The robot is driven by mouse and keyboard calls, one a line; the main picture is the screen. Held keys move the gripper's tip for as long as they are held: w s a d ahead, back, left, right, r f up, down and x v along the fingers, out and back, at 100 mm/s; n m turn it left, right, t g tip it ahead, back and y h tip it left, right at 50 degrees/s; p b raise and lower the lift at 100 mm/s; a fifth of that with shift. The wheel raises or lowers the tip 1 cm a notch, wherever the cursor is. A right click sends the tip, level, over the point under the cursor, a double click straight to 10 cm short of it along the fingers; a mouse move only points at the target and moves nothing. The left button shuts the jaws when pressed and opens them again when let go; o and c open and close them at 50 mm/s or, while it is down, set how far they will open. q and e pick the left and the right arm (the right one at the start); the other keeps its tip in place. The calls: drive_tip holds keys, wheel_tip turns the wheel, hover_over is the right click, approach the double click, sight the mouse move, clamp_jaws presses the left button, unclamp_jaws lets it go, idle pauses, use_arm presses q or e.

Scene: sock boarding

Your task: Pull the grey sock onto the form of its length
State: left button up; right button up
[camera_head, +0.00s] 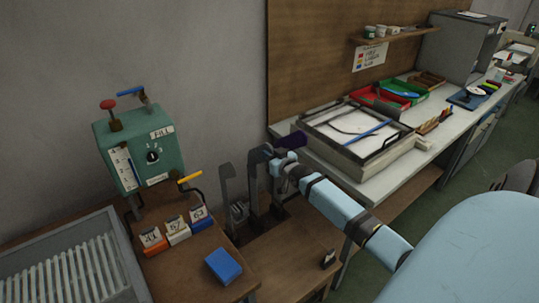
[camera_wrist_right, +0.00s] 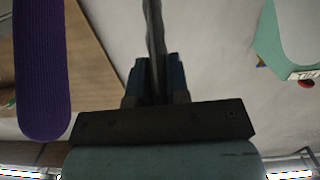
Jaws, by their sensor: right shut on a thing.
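My right gripper (camera_head: 276,165) reaches in from the right to the upright forms. In the right wrist view its two blue fingertips (camera_wrist_right: 155,80) are shut on a thin dark grey strip, which looks like the grey sock (camera_wrist_right: 153,30) seen edge-on. In the head view, dark grey upright shapes stand left of the gripper: one form (camera_head: 228,185) and a taller one (camera_head: 254,175) beside the fingers. I cannot tell how far the sock covers a form. A purple sock-shaped piece (camera_head: 293,140) is behind the gripper; it also shows in the wrist view (camera_wrist_right: 42,70). My left gripper is out of view.
A green machine (camera_head: 140,150) with levers stands at left. Orange, white and blue labelled blocks (camera_head: 178,231), a blue block (camera_head: 223,265) and a ribbed grey tray (camera_head: 65,262) are on the brown table. A white bench (camera_head: 375,185) with a framed box (camera_head: 350,130) is at right.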

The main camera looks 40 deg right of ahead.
drive_tip(key=shift+f, duration=0.35)
drive_tip(key=o, duration=0.8)
drive_tip(key=s+a+r, duration=0.1)
drive_tip(key=s, duration=1.2)
drive_tip(key=shift+s+a+r, duration=0.25)
drive_tip(key=shift+s+r, duration=0.05)
drive_tip(key=shift+s, duration=0.05)
drive_tip(key=shift+a, duration=0.1)
